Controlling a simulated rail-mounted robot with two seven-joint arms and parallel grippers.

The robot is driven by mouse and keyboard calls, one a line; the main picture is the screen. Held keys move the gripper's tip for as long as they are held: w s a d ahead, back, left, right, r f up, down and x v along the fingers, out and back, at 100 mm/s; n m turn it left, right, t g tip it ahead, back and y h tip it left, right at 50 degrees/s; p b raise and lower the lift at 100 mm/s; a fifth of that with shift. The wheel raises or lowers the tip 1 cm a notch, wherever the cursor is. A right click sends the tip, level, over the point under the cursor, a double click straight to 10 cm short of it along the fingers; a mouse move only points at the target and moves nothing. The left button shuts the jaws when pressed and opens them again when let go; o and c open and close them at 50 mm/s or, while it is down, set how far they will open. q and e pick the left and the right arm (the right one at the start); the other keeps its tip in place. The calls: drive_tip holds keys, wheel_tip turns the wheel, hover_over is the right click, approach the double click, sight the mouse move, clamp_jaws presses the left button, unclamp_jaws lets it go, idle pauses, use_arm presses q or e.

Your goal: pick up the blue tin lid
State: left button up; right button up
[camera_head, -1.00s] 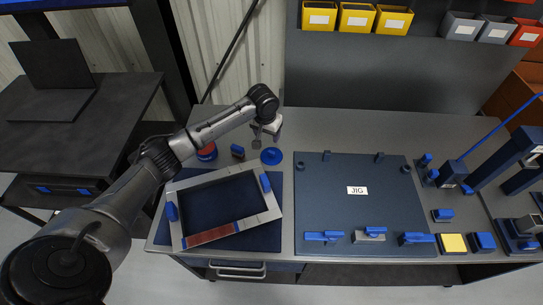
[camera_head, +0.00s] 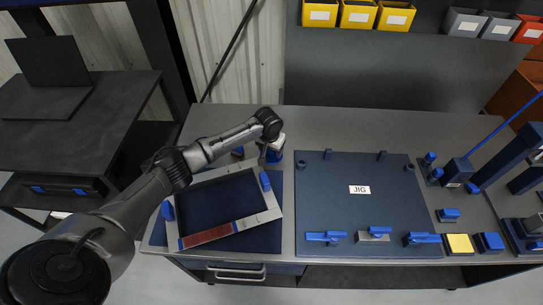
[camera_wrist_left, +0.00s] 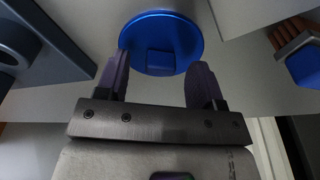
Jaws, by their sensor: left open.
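The blue tin lid (camera_wrist_left: 160,28) is a round blue disc with a small square knob, lying flat on the grey workbench. In the wrist view it is ahead of my left gripper (camera_wrist_left: 161,72), whose two fingers are apart, with the knob between and just beyond their tips. Nothing is held. In the head view my left gripper (camera_head: 271,152) is over the lid and hides most of it. My right gripper is not in view.
A tilted grey frame (camera_head: 275,213) with blue handles lies left of the dark JIG board (camera_head: 350,218). Blue clamps (camera_head: 323,237) line the board's front. The bench behind the board is clear.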

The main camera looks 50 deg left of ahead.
use_arm(q)
drive_tip(key=shift+f, duration=0.3)
